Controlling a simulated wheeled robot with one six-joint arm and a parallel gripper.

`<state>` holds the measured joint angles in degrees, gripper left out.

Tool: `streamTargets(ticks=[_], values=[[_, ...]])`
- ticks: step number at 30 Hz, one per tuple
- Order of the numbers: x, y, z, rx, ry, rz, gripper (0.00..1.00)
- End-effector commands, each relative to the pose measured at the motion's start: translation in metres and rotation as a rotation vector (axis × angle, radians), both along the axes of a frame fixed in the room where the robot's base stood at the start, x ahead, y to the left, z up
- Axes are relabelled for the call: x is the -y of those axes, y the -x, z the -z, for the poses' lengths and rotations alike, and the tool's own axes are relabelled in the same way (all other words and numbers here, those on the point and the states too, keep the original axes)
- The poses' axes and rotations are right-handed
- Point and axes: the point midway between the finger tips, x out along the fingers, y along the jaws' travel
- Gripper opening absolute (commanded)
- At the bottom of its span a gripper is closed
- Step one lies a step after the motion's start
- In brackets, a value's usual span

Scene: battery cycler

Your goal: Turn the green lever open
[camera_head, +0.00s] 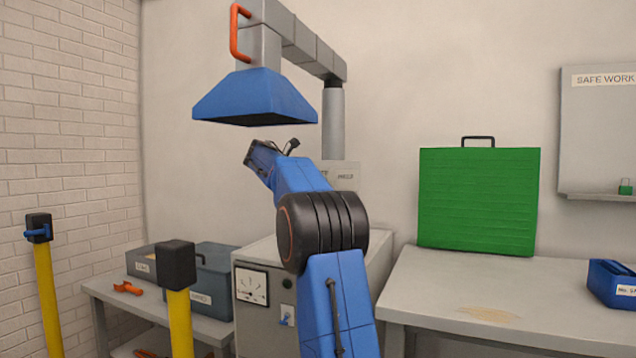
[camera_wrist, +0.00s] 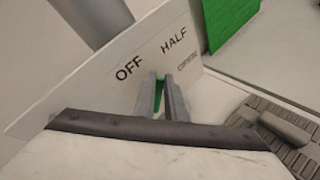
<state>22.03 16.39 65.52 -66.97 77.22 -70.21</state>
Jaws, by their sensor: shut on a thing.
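My gripper (camera_wrist: 163,95) is in the middle of the wrist view. Its two fingers are close together, shut on the green lever (camera_wrist: 159,92), of which only a narrow green strip shows between them. The fingertips lie just below and between the words OFF and HALF. In the head view my arm hides the lever and the gripper's fingertips; part of the plate (camera_head: 346,175) shows behind the arm.
A blue hood (camera_head: 255,98) with an orange handle (camera_head: 236,33) hangs above my arm. A grey cabinet (camera_head: 262,256) with a dial stands below it. A green panel (camera_head: 478,200) stands on the right bench (camera_head: 440,285). Yellow posts (camera_head: 180,322) stand at front left.

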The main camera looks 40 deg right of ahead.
Motion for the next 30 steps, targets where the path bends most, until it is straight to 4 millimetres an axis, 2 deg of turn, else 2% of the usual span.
streamTargets(ticks=[18, 30], values=[[0.008, 0.020, 0.017, 0.533, -0.221, 0.001, 0.00], [0.010, 0.024, 0.028, 0.771, -0.319, 0.002, 0.00]])
